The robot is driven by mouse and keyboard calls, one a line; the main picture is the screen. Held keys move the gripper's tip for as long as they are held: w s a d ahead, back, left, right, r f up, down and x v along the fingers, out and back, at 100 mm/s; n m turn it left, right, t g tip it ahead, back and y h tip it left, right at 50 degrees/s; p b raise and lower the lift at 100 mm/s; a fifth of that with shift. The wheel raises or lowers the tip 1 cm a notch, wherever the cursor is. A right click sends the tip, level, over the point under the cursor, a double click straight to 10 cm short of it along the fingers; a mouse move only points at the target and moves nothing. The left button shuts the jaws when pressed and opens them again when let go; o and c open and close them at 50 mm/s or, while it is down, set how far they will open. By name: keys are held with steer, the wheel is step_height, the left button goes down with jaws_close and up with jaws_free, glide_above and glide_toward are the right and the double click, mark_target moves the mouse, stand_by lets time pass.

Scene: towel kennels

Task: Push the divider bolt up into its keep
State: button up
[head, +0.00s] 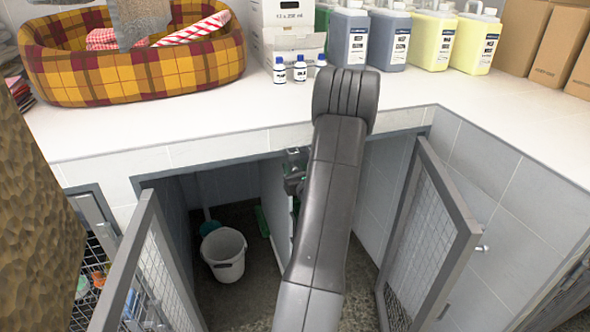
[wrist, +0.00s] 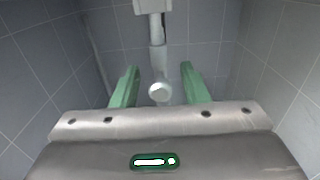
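In the wrist view my gripper (wrist: 160,72) is open, with one green finger on each side. The divider bolt (wrist: 157,60) shows between and beyond the fingers as a pale vertical rod with a round knob end (wrist: 160,92). Gaps show between the knob and both fingers. A pale block (wrist: 152,5) at the top edge lies in line with the rod; I cannot tell if it is the keep. In the head view my gripper (head: 294,175) is partly hidden behind my arm, beside the divider panel (head: 275,200). The bolt is not distinguishable there.
Open mesh doors stand left (head: 150,270) and right (head: 435,245) of the kennel opening. A white bucket (head: 223,255) is on the left kennel floor. The counter (head: 200,130) overhangs, carrying a plaid pet bed (head: 140,72), small bottles (head: 299,70) and several jugs (head: 430,40).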

steer(key=b+v, duration=0.1)
steer(key=v, duration=1.3)
steer(key=shift+w, duration=0.1)
steer(key=p+x, duration=0.1)
steer(key=x, duration=1.2)
steer(key=shift+w+a, duration=0.15)
steer(key=shift+w, duration=0.1)
step_height(320, 180, down, 2)
steer(key=shift+w+f, duration=0.15)
steer(key=shift+f+b, duration=0.3)
steer(key=shift+f, duration=0.2)
steer(key=shift+r, duration=0.1)
